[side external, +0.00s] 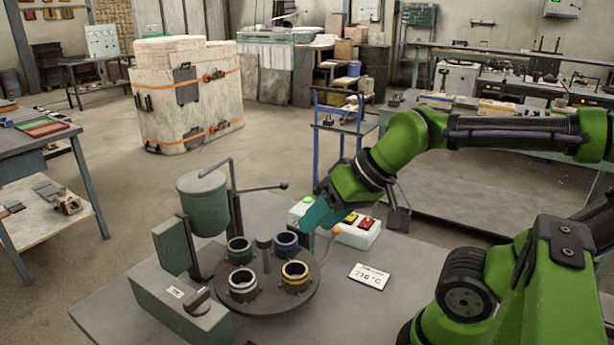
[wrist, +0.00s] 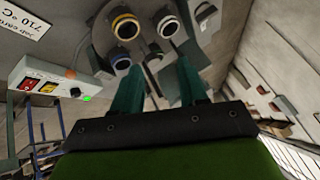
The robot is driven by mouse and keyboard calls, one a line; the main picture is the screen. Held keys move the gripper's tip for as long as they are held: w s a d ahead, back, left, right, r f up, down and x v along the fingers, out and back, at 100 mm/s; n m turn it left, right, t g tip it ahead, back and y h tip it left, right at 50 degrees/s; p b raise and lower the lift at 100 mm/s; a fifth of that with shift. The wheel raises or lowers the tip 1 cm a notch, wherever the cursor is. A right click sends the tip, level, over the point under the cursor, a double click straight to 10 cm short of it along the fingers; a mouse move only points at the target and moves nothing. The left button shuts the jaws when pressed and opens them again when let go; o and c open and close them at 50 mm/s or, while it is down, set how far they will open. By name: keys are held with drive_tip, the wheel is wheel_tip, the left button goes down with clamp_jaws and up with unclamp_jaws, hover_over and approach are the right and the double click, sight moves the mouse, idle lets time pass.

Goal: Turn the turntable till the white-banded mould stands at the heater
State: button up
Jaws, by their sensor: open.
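The round dark turntable (side external: 268,300) carries several ring-shaped moulds. The white-banded mould (side external: 243,286) stands at its front left, beside a low grey box with a dark knob (side external: 180,310); I cannot tell for sure if this box is the heater. The yellow-banded mould (side external: 295,277) is at front right, the blue-banded one (side external: 286,243) at back right, the green-banded one (side external: 239,250) at back left. A short post (side external: 264,243) rises mid-table. In the wrist view the white-banded mould (wrist: 168,27) is at the top. My gripper (wrist: 158,68) is open and empty, above the turntable's back-right side.
A white button box (side external: 345,230) with a lit green lamp is behind my gripper. A "710 °C" card (side external: 369,276) lies on the bench at right. The bench front is clear.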

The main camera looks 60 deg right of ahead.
drive_tip(key=o, duration=0.4)
drive_tip(key=shift+f, duration=0.3)
wheel_tip(320, 180, up, 7)
drive_tip(key=m+g+h, duration=0.2)
drive_tip(key=m+g, duration=0.3)
drive_tip(key=g, duration=0.2)
hover_over(264, 237)
wheel_tip(264, 237, down, 17)
drive_tip(key=shift+c, duration=0.5)
clamp_jaws()
